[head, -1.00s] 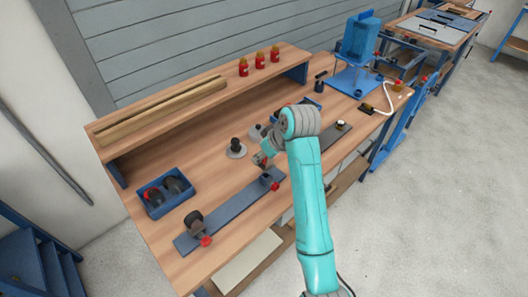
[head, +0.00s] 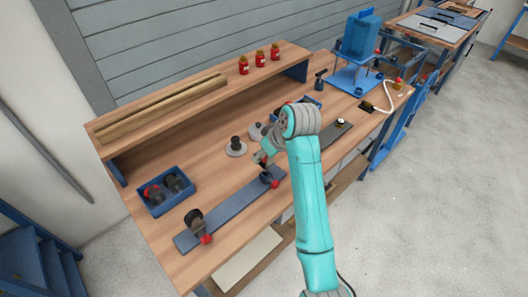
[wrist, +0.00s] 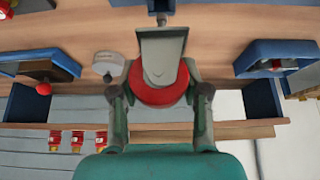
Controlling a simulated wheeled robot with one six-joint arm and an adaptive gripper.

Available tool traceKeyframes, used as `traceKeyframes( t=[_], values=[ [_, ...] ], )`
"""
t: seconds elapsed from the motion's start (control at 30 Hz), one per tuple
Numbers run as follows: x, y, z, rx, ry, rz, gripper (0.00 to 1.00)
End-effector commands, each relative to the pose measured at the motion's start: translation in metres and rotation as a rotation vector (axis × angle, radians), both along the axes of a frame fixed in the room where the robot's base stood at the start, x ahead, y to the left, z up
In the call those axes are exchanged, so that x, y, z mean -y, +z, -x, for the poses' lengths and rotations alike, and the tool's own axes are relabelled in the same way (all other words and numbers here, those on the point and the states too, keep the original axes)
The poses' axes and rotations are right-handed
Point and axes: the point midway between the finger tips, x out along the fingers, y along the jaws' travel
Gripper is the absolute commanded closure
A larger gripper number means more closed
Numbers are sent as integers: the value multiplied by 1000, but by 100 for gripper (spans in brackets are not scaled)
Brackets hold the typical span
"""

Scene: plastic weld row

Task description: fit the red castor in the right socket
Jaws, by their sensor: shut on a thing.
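My gripper (wrist: 160,90) is shut on the red castor (wrist: 158,97), a red disc between the two fingers in the wrist view. A grey tapered plate (wrist: 160,55) covers part of it there. In the head view my gripper (head: 263,158) is over the right end of a long dark blue-grey rail (head: 235,204). The right socket (head: 268,178), with a red knob beside it, is right below the gripper. The hold and the socket mouth are partly hidden, so I cannot tell whether the castor is seated.
A blue bin (head: 166,192) with dark and red castors stands at the left. Round grey pieces (head: 236,149) sit behind the rail. Red bottles (head: 260,57) and wooden strips (head: 165,107) lie on the shelf. A blue press (head: 357,50) stands at the far right.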

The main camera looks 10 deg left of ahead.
Motion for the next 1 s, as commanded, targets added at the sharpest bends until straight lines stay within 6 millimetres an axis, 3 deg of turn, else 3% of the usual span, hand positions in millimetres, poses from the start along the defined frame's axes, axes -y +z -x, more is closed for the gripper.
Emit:
traceKeyframes(
  t=[0.5,1.0],
  values=[
    [0,-17,0,0,0,0,94],
    [0,-17,0,0,0,0,94]
  ],
)
